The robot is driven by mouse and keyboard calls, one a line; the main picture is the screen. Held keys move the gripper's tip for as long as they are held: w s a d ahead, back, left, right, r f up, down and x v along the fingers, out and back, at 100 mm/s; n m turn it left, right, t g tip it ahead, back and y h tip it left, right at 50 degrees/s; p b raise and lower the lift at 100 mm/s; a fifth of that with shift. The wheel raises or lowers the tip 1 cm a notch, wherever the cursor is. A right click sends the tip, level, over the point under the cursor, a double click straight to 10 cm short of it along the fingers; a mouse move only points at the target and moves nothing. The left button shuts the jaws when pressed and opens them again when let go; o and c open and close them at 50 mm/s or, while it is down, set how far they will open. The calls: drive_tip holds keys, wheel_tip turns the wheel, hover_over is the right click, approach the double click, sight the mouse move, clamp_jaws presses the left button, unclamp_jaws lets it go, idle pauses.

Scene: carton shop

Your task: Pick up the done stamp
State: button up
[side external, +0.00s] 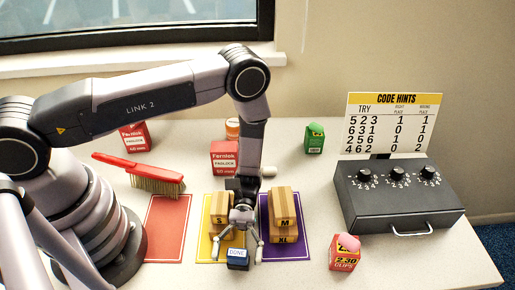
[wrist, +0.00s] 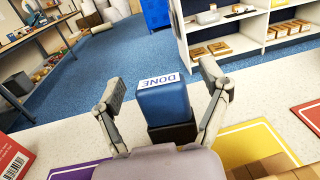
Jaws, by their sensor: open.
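The done stamp (side external: 237,260) is a small blue block with a white DONE label, standing at the front of the table by the front edge of the yellow mat. My gripper (side external: 243,246) is low over the table, right at the stamp. In the wrist view the stamp (wrist: 165,103) stands upright between my two spread fingers, with a visible gap on each side. Its darker lower part is partly hidden by my gripper body.
A red clips box (side external: 344,259) and dark dial box (side external: 398,208) stand right. A brush (side external: 158,181) lies left.

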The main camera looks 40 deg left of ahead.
drive_tip(key=shift+s+d, duration=0.1)
drive_tip(key=shift+s, duration=0.05)
drive_tip(key=c, duration=1.3)
drive_tip(key=shift+r, duration=0.15)
